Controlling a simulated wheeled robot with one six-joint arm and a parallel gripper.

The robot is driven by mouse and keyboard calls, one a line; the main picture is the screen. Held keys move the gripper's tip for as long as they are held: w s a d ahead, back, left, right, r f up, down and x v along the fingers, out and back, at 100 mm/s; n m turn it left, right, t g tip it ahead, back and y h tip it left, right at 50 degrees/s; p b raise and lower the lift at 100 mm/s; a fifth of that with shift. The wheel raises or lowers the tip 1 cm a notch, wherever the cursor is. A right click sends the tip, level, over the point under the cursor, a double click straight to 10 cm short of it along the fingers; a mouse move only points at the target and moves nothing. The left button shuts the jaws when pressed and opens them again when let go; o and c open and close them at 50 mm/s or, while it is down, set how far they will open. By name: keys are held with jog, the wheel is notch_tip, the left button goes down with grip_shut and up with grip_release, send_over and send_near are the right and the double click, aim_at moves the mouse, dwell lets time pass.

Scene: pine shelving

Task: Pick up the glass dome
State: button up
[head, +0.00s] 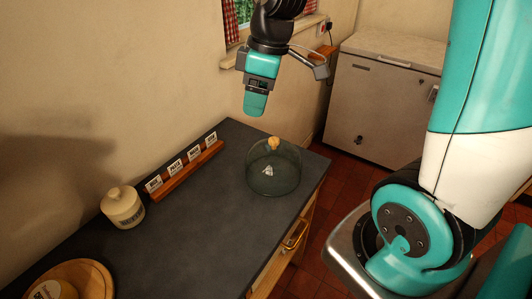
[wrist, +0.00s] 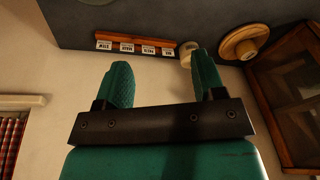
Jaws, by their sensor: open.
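The glass dome (head: 261,182) is clear, with a round wooden knob (head: 273,143) on top. It stands upright near the right end of the dark countertop in the head view, with a small pale object (head: 268,171) showing through the glass. My gripper (head: 256,104) is open and empty, above the counter and up and slightly left of the dome, clear of it. In the wrist view my gripper (wrist: 163,75) shows its two teal fingers spread apart with nothing between them. The dome cannot be made out clearly in the wrist view.
The dark countertop (head: 215,210) holds a wooden rack (head: 186,171) with several labelled cards, a cream lidded jar (head: 122,209) and a round wooden board (head: 95,280) at left. A wall runs behind. A white chest (head: 385,95) stands beyond the counter's end. Counter around the dome is clear.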

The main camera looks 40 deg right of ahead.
jog(key=n+h, duration=0.1)
send_near(274, 139)
jog(key=shift+n, duration=0.3)
notch_tip(274, 139, down, 4)
jog(key=p, duration=0.3)
jog(key=shift+w+d+f, duration=0.1)
jog(key=shift+w+a+f+p, duration=0.15)
jog(key=shift+f+p, duration=0.35)
jog(key=shift+f, duration=0.55)
jog(key=shift+w+a+f+p, duration=0.1)
jog(key=shift+a+f+p, duration=0.3)
jog(key=shift+f, duration=0.65)
jog(key=shift+w+a+f+p, duration=0.1)
jog(key=shift+f+p, duration=0.45)
jog(key=shift+f, duration=0.5)
grip_shut()
